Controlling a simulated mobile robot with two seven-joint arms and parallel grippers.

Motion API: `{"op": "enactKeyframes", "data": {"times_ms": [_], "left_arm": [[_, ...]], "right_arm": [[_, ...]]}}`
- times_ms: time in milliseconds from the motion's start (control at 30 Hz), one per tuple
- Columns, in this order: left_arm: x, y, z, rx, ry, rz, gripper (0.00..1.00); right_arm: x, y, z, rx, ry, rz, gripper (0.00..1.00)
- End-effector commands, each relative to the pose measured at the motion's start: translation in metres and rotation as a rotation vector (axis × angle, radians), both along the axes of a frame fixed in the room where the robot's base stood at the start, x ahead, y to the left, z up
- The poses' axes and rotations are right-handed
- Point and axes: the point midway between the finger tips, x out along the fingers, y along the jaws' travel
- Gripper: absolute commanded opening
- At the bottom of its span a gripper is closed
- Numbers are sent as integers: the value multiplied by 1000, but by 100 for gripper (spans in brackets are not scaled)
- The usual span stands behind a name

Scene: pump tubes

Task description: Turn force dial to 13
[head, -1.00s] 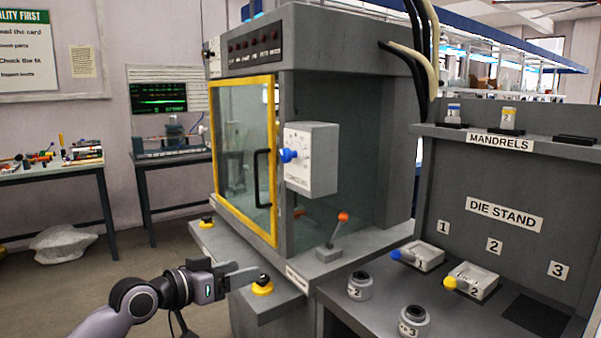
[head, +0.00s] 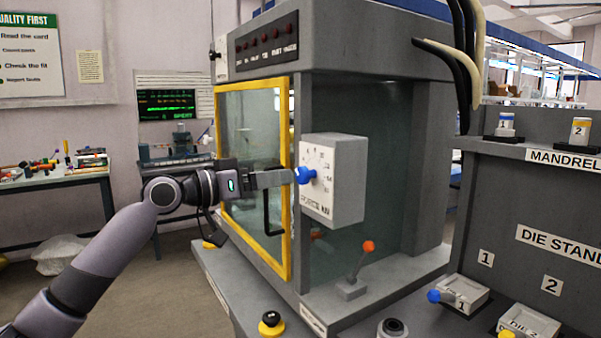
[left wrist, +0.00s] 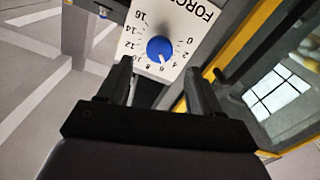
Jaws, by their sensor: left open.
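Contact cannot be told. My right gripper is not in view.
A yellow-framed glass door (head: 284,180) with a black handle stands just behind my left gripper. Below the box is an orange-tipped lever (head: 360,265). A yellow-based black button (head: 271,323) is at the front. A die stand (head: 545,200) is at the right.

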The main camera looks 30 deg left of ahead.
Motion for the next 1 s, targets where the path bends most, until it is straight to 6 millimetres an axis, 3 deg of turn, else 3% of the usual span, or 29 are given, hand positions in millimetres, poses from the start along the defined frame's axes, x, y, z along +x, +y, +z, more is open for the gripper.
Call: {"op": "enactKeyframes", "data": {"times_ms": [333,733,767,900,933,1000], "left_arm": [[43,-26,2,-1,-1,-1,65],[52,-31,0,2,-1,0,65],[52,-31,0,2,-1,0,61],[52,-31,0,1,-1,0,16],[52,-31,0,1,-1,0,10],[52,-31,0,1,-1,0,10]], "right_arm": [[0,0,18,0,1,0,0],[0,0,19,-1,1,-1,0],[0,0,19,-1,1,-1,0],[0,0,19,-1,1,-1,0],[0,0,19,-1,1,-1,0],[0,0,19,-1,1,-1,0]]}}
